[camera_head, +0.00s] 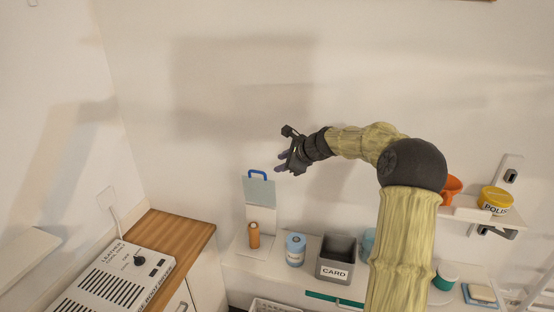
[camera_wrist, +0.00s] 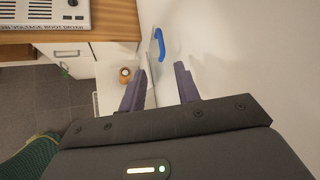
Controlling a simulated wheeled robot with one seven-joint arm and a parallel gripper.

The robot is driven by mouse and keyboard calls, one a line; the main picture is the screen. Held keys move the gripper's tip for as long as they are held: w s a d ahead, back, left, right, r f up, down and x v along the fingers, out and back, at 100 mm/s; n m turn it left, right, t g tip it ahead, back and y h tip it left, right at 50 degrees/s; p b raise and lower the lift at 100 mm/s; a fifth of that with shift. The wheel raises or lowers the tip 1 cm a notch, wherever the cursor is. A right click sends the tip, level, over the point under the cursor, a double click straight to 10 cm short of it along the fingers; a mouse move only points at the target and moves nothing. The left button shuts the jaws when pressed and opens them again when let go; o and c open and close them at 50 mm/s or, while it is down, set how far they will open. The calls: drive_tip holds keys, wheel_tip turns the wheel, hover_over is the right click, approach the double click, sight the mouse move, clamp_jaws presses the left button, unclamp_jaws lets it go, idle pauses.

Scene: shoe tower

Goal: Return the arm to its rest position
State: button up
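My gripper (camera_head: 284,164) is raised in front of the white wall, above the shelf, at the end of my arm. A light blue-grey panel with a blue handle (camera_head: 258,173) stands just below and left of my gripper in the head view. The blue handle also shows beyond the fingertips in the wrist view (camera_wrist: 159,52). My arm hides part of the shelf.
The white shelf (camera_head: 290,283) holds an orange-brown bottle (camera_head: 254,235), a blue jar (camera_head: 296,249) and a grey CARD bin (camera_head: 337,257). A small shelf at right holds a yellow POLISH tin (camera_head: 495,200) and an orange cup (camera_head: 452,187). A boot dryer (camera_head: 115,279) sits on the wooden counter (camera_head: 172,236).

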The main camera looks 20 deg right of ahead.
drive_tip(key=s+a+f+n+g+h, duration=0.2)
drive_tip(key=s+a+f+n+g, duration=0.3)
drive_tip(key=s+a+n, duration=0.55)
drive_tip(key=s+f+n+h, duration=0.1)
drive_tip(key=s+n, duration=0.5)
drive_tip(key=s, duration=0.7)
drive_tip(key=s+f+n+g+h, duration=0.1)
drive_tip(key=s+f+n, duration=0.3)
drive_tip(key=s, duration=0.9)
drive_tip(key=shift+s+f+n+h, duration=0.15)
drive_tip(key=shift+s+n+h, duration=0.1)
drive_tip(key=shift+n+h, duration=0.55)
